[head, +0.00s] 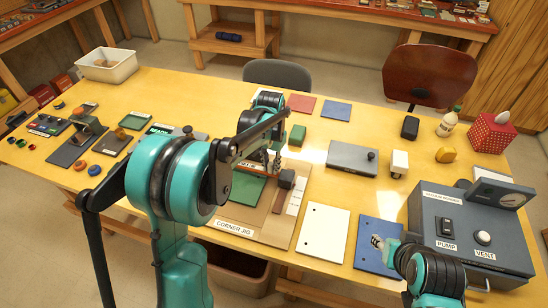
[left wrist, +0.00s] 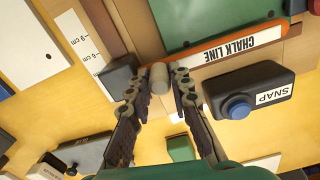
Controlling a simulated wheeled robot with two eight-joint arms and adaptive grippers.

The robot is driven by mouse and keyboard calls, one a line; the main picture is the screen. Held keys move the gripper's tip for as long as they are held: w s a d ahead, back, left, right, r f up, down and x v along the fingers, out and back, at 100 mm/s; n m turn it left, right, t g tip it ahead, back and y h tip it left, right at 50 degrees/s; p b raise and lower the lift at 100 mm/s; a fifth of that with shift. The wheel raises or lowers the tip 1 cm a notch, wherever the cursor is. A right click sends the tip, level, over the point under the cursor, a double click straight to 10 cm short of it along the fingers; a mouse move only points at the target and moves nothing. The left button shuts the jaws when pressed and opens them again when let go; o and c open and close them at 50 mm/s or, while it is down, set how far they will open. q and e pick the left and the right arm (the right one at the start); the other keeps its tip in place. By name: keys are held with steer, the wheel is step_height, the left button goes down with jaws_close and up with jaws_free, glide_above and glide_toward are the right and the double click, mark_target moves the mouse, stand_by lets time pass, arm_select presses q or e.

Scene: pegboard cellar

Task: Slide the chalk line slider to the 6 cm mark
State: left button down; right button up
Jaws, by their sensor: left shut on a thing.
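The chalk line slider is a dark block (left wrist: 118,80) with a grey round knob (left wrist: 158,78) beside it. In the head view the dark block (head: 287,178) sits on the brown corner jig board (head: 265,225). My left gripper (left wrist: 160,82) is shut on the grey knob, one finger on each side; its fingers (head: 272,162) also show in the head view. The white scale (left wrist: 82,38) reads 6 cm and 9 cm; the block lies close to the 6 cm print and hides the scale beyond it. My right gripper (head: 380,243) is over a blue sheet; its fingers are unclear.
The orange strip labelled CHALK LINE (left wrist: 235,52) and the dark SNAP box (left wrist: 250,92) with a blue button lie right of the fingers. A green plate (left wrist: 215,20) is behind. In the head view, a white panel (head: 323,233) and a grey pump box (head: 425,215) stand right.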

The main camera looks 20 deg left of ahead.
arm_select(q)
steer(key=s, duration=0.4)
steer(key=shift+s, duration=0.2)
steer(key=c, duration=1.4)
jaws_free()
steer(key=shift+o, duration=0.2)
step_height(320, 180, up, 12)
